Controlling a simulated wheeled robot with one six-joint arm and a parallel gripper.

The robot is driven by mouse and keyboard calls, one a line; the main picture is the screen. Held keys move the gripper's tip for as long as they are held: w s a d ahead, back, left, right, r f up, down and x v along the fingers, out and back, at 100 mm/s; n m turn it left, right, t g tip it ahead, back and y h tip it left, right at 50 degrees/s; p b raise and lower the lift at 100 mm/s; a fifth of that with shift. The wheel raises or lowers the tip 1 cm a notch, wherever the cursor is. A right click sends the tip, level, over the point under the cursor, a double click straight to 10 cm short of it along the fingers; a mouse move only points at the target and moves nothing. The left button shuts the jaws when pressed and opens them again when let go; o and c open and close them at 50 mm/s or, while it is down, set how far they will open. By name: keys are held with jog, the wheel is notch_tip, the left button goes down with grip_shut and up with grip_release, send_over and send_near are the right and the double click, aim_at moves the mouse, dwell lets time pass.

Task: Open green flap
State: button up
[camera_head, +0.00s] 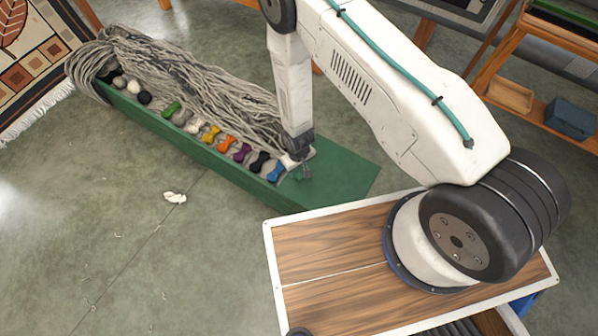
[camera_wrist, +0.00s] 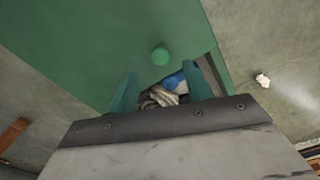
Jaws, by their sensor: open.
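The green flap (camera_head: 340,182) is a flat panel at the near right end of a long green bin (camera_head: 185,150), and it lies flat. In the wrist view the green flap (camera_wrist: 90,35) fills the upper left. A small round green knob (camera_wrist: 160,56) stands on it near its edge. My gripper (camera_head: 303,172) is at the bin's right end, where the flap meets the open part. In the wrist view my gripper (camera_wrist: 162,82) has its two green fingers spread, with the knob ahead of the gap between them. Whether they touch the flap is unclear.
Grey yarn (camera_head: 190,75) heaps along the bin's back side, with a row of coloured skeins (camera_head: 225,143) in front. A wooden shelf (camera_head: 535,115) stands at right, a patterned rug (camera_head: 40,60) at left. A white scrap (camera_head: 175,197) lies on the open floor.

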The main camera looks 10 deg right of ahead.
aim_at(298, 176)
jog(key=shift+f, duration=2.6)
